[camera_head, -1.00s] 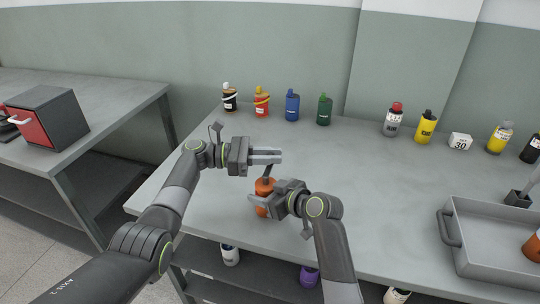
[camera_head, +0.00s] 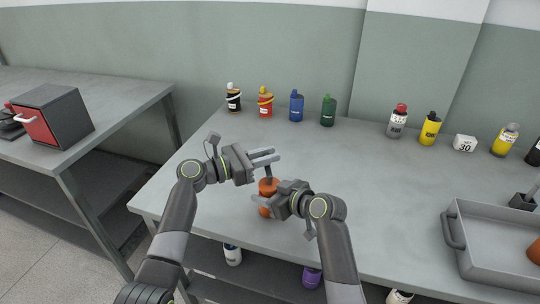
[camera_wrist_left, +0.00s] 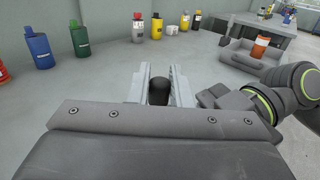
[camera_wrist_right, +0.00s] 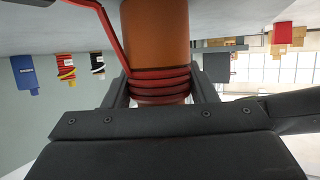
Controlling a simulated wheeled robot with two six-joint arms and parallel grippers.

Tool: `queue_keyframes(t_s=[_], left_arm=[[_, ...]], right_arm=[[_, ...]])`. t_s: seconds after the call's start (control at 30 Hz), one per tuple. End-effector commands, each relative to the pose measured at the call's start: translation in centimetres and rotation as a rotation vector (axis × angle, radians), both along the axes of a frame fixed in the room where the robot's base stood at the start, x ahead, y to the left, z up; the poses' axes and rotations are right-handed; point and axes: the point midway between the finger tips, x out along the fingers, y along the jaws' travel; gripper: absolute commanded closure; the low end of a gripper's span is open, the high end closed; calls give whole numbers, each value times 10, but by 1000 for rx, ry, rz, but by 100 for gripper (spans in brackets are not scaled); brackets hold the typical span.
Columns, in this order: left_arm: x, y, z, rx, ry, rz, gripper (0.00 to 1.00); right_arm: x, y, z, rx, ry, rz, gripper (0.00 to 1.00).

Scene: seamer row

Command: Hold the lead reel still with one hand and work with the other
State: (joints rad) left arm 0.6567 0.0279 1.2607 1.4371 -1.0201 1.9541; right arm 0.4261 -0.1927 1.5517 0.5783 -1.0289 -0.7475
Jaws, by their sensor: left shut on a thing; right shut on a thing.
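The lead reel (camera_head: 267,186) is an orange upright cylinder near the front left of the grey table. In the right wrist view red lead (camera_wrist_right: 160,84) is coiled around it, and one strand runs off to the upper left. My right gripper (camera_head: 263,197) is shut on the reel, one finger on each side of it. My left gripper (camera_head: 277,156) is above the reel, shut on a dark upright piece (camera_head: 268,172) that rises from the reel's top. In the left wrist view its black rounded end (camera_wrist_left: 158,91) sits between the fingers. The fingers hide part of it.
Several bottles line the back, including a blue bottle (camera_head: 296,105) and a green bottle (camera_head: 328,110). A grey tray (camera_head: 455,226) stands at the right. A second bench with a red-fronted box (camera_head: 38,126) is at the left. The table's middle is clear.

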Motion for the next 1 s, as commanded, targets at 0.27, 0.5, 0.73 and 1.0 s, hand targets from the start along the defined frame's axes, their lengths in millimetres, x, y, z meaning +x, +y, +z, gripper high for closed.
queue_keyframes(t_s=[0.27, 0.5, 0.73, 1.0], left_arm=[[-5, 10, -2, -3, 2, 257, 100], [-8, 16, -2, -3, 4, 435, 100], [-11, 20, -2, -3, 5, 554, 100], [-13, 23, -2, 0, 4, 624, 100]], right_arm=[[0, 1, 0, 3, 0, 1, 75], [0, 1, 1, 3, 0, 1, 75], [0, 1, 1, 4, -1, 0, 75], [0, 1, 1, 4, -1, 0, 75]])
